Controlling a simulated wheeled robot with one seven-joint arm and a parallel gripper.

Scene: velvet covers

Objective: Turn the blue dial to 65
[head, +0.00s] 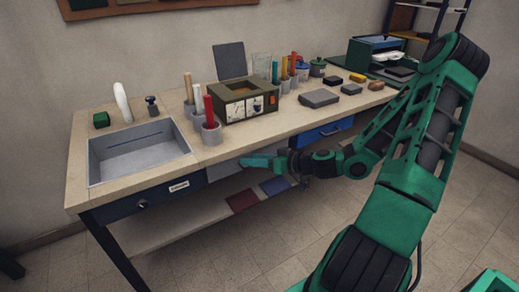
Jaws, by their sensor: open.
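A dark green box-like device (240,107) with an open lid stands on the bench in the head view.
A grey sink (140,155) is set into the bench at left. Cups of coloured rods flank the device; the cup with the red rod (211,133) stands at its left front. A grey block (319,98) lies at right. A blue drawer (325,132) is below.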

